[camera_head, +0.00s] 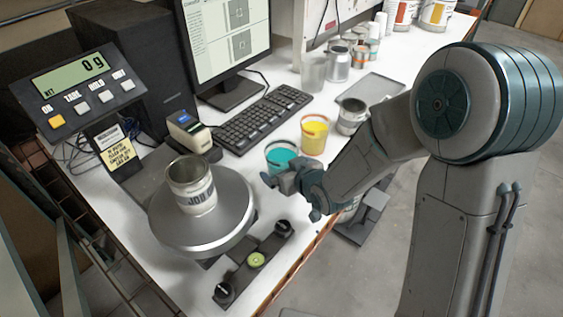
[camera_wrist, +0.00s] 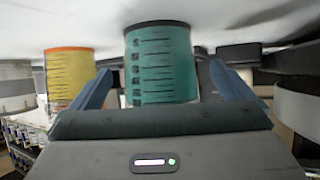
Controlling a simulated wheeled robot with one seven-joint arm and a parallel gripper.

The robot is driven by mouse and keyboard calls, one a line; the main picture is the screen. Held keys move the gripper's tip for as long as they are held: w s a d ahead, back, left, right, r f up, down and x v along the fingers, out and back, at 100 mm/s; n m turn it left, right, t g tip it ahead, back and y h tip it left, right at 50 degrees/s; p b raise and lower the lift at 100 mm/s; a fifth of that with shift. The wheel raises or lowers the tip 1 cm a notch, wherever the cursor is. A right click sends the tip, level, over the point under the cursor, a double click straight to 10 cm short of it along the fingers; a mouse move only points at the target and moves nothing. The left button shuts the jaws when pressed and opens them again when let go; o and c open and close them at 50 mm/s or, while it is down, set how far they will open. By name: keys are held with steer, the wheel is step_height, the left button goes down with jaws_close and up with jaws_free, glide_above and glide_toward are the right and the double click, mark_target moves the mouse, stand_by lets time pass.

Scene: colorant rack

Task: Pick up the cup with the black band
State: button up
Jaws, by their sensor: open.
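The cup with the black band (camera_wrist: 162,70) is teal with dark measuring marks, and its dark band runs along the top edge in the wrist view. In the head view the teal cup (camera_head: 281,157) stands upright on the white table, near its front edge. My gripper (camera_head: 284,182) is just in front of it, on the near side. In the wrist view my gripper (camera_wrist: 159,72) is open, with one blue finger on each side of the cup and gaps showing. I cannot tell how far the fingertips reach around it. The cup's lower part is partly hidden by my gripper.
A yellow cup with an orange band (camera_head: 314,136) stands close behind, to the right. A keyboard (camera_head: 263,118) lies behind. A labelled can (camera_head: 191,185) sits on the round scale plate (camera_head: 160,226) at left.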

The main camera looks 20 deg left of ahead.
steer(key=shift+w+a+f, duration=0.15)
steer(key=shift+w+a, duration=0.05)
steer(key=c, duration=1.3)
steer(key=shift+r, duration=0.3)
